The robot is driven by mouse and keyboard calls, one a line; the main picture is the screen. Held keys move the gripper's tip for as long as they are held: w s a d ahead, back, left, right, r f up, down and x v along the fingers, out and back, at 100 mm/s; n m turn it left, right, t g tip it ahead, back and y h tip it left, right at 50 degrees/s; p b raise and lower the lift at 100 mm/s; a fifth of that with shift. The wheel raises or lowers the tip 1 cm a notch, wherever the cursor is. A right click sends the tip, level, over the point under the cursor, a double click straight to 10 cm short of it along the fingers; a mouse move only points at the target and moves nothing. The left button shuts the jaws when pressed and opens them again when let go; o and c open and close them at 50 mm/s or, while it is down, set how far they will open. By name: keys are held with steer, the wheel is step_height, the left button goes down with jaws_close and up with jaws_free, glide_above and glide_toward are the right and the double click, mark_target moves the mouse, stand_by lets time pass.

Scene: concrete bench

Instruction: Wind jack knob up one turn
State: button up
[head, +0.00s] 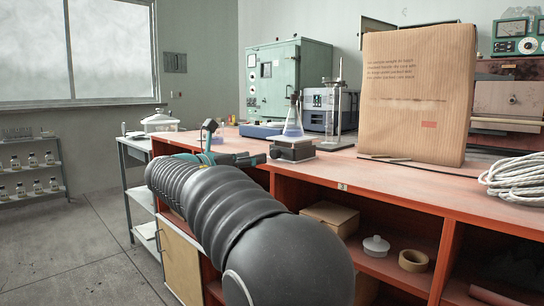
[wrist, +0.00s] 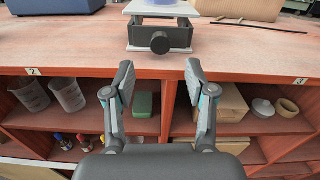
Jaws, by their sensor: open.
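The lab jack (wrist: 182,38) stands on the red bench top near its front edge, with a light top plate and dark base. Its round black knob (wrist: 160,43) faces my gripper in the wrist view. My gripper (wrist: 160,70) is open and empty, its two fingers spread in front of the bench edge. The knob appears just above and between the fingertips, apart from them. In the head view the jack (head: 292,152) bears a conical flask (head: 293,122) with bluish liquid, and my gripper (head: 252,159) is left of it; the knob is not clear there.
A large cardboard box (head: 415,95) and coiled rope (head: 515,182) stand to the right on the bench. A glass column on a stand (head: 337,115) is just behind the jack. A blue case (wrist: 55,5) lies left. Shelves below hold beakers (wrist: 66,95) and boxes.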

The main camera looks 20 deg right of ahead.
mark_target(273, 153)
steer(key=x, duration=0.7)
steer(key=shift+w+d, duration=0.1)
steer(key=shift+d, duration=0.25)
jaws_close()
